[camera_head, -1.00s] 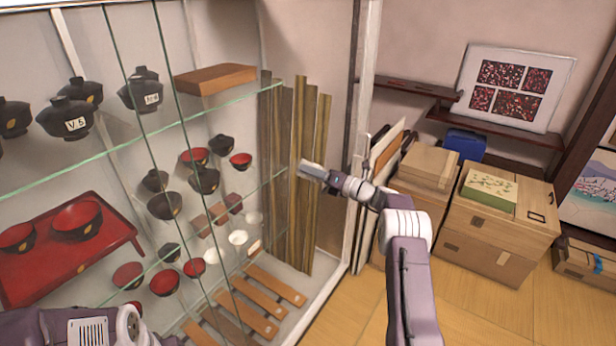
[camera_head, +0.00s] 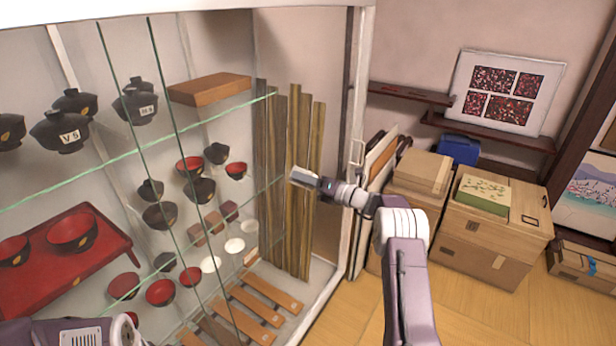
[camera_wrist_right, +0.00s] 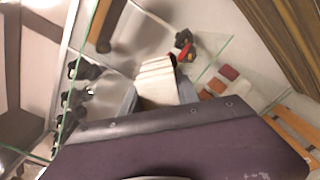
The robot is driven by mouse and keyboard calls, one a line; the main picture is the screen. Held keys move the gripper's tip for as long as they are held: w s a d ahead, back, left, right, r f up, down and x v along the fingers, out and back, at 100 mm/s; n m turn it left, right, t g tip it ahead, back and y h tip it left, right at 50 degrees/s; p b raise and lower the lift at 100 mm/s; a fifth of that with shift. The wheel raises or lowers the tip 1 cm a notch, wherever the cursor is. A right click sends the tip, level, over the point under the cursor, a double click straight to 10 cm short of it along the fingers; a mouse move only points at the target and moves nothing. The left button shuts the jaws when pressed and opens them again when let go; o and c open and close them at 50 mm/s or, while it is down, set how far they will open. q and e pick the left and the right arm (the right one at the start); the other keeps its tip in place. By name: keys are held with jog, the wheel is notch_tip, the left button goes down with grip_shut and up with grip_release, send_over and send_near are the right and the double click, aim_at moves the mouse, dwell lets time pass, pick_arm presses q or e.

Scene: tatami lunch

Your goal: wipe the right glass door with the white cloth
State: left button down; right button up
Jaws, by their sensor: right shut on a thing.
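My right gripper (camera_head: 304,179) is in front of the right part of the glass cabinet and shut on the white cloth. The cloth shows as a folded pale block between the fingers in the right wrist view (camera_wrist_right: 156,80). In the head view it is small and hard to tell from the fingertips. The right glass door (camera_head: 222,135) is clear, with wooden slats and bowls showing through it. I cannot tell whether the cloth touches the glass. Part of my left arm shows at the bottom left of the head view; its gripper is out of the picture.
Black and red bowls (camera_head: 160,215) stand on glass shelves inside the cabinet. The cabinet's white right post (camera_head: 357,120) is beside my right arm. Wooden boxes (camera_head: 490,245) and a blue case (camera_head: 459,149) stand to the right. Bare tatami (camera_head: 460,310) lies in front of the boxes.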

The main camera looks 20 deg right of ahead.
aim_at(285, 182)
jog(key=shift+s+a, duration=0.65)
jog(key=shift+a, duration=0.2)
jog(key=shift+s+a, duration=0.65)
jog(key=shift+a, duration=0.15)
jog(key=shift+s+a+b, duration=0.3)
jog(key=shift+s+a, duration=0.3)
jog(key=shift+a, duration=0.15)
jog(key=shift+s+a, duration=0.45)
jog(key=shift+a, duration=0.15)
jog(key=shift+s+a+b, duration=0.35)
jog(key=shift+s+a, duration=0.35)
jog(key=shift+a, duration=0.2)
jog(key=shift+s+a, duration=0.35)
jog(key=shift+a, duration=0.05)
jog(key=shift+d, duration=0.1)
jog(key=shift+s+d, duration=0.15)
jog(key=shift+d, duration=0.05)
jog(key=shift+v, duration=2.7)
